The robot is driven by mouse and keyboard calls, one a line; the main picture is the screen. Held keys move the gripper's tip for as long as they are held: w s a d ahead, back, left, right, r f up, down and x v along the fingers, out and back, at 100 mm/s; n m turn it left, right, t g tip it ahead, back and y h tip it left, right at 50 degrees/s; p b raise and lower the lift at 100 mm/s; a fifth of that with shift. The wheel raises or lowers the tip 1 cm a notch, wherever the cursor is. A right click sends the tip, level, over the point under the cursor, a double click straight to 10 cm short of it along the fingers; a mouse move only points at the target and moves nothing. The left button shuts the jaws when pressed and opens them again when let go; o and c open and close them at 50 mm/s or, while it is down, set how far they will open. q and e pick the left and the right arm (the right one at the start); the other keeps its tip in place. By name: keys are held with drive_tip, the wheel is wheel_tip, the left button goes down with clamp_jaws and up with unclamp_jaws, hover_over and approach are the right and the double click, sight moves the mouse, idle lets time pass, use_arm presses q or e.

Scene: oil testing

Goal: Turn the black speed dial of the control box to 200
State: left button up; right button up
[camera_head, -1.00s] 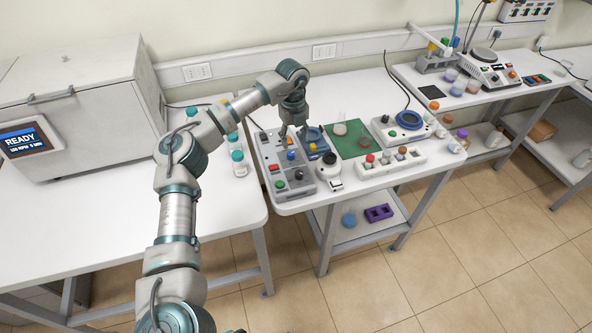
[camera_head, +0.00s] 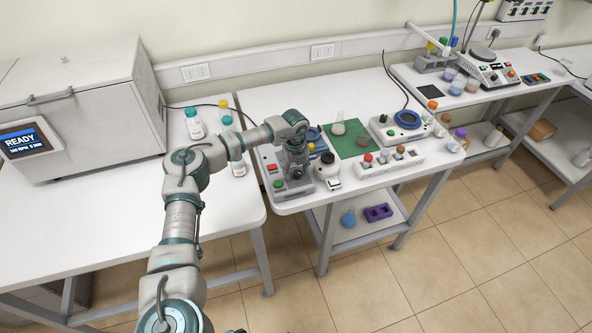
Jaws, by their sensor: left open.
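The control box (camera_head: 293,189) is a grey box with buttons at the left front of the middle table. A red button and a green button (camera_head: 279,183) show on its left side. My left gripper (camera_head: 297,171) points down over the right part of the box, with its fingertips low at the panel. It is open. The black speed dial is hidden behind the gripper, and I cannot tell whether the fingers touch it or what it is set to. My right gripper is not in view.
A small white device (camera_head: 327,170) stands close to the right of the box. A white rack with coloured caps (camera_head: 392,163), a green mat (camera_head: 350,142) and a blue-ringed device (camera_head: 407,119) are further right. White bottles (camera_head: 194,124) stand on the left table.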

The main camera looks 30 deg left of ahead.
use_arm(q)
drive_tip(key=shift+d+r, duration=0.1)
drive_tip(key=shift+d, duration=0.2)
drive_tip(key=c, duration=0.3)
clamp_jaws()
drive_tip(key=shift+a, duration=0.2)
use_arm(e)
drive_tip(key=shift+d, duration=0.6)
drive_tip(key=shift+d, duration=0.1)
